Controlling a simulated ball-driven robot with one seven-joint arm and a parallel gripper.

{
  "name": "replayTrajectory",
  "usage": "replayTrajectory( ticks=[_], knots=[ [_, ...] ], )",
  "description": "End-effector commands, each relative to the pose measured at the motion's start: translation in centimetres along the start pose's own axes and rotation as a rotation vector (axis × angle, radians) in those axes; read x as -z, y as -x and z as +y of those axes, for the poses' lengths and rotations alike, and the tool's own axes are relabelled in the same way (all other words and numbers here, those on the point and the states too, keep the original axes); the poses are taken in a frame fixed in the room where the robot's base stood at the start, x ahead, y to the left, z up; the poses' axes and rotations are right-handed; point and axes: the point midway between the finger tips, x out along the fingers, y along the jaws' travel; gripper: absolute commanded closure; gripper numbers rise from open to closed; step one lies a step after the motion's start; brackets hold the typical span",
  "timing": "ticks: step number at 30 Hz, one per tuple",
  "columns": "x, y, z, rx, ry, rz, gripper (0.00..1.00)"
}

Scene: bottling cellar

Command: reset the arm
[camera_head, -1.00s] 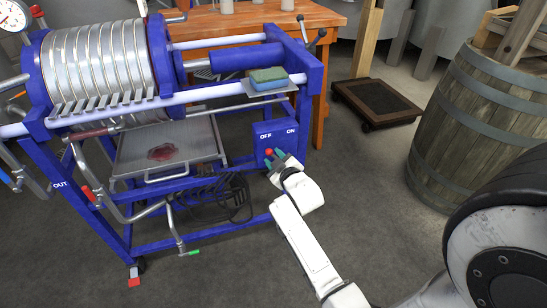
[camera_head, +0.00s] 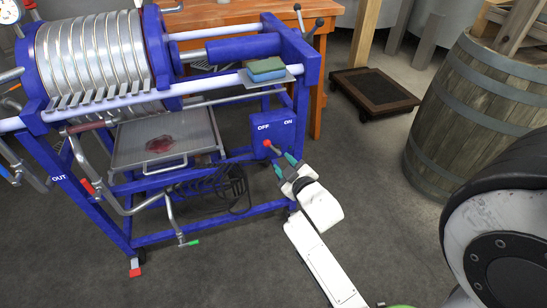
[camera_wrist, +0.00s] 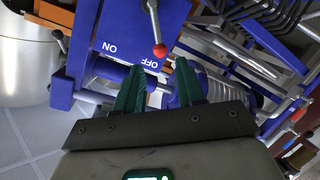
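My gripper (camera_head: 285,164) is open and empty, just in front of and below the blue switch box (camera_head: 286,142) on the press frame. Its two green fingers (camera_wrist: 159,88) stand apart in the wrist view, with nothing between them. The lever's red knob (camera_head: 266,143) is on the OFF side of the box. In the wrist view the red knob (camera_wrist: 160,50) is beyond the fingertips and apart from them. My white arm reaches down to the lower right from the gripper.
The blue-framed press (camera_head: 95,55) fills the left, with a metal tray (camera_head: 135,152) and dark looped hose or cable (camera_head: 232,190) below. A sponge (camera_head: 266,69) lies on a small shelf. A barrel (camera_head: 470,120) and wheeled dolly (camera_head: 374,92) stand right. Floor between is clear.

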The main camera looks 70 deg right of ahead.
Motion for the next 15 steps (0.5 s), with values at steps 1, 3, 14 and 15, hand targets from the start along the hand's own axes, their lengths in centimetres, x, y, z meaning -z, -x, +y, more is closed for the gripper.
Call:
replayTrajectory(
  ticks=[1,3,14,15],
  knots=[
    [0.0,0.0,0.0,0.0,0.0,0.0,0.62],
    [0.0,0.0,0.0,0.0,0.0,0.0,0.62],
    [1.1,0.8,-1.4,0.069,-0.031,-0.056,0.62],
    [1.5,1.3,-2.1,0.105,-0.044,-0.089,0.62]
  ],
)
